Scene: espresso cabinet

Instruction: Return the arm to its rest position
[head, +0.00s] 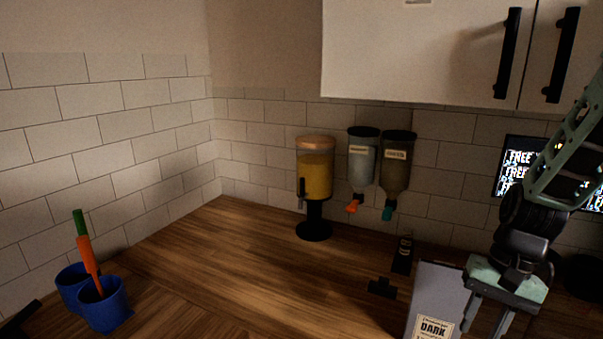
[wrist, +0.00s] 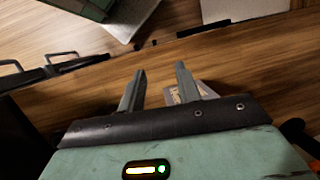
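My gripper (head: 485,326) is at the lower right of the head view, beside the right edge of a grey box labelled "DARK" (head: 432,300). In the wrist view its two fingers (wrist: 160,78) stand apart with bare wood between them, so it is open and empty. My green arm (head: 570,155) reaches down from the right edge of the head view. A small pale labelled thing (wrist: 207,91) shows partly behind the right finger in the wrist view; I cannot tell whether it touches the finger.
A yellow-filled dispenser (head: 314,178) and two wall dispensers (head: 362,160) (head: 397,165) are at the back. Blue cups (head: 104,308) stand at lower left. White cabinets (head: 420,50) with black handles hang above. A lit screen (head: 517,160) is behind my arm. The middle of the wooden counter (head: 230,275) is clear.

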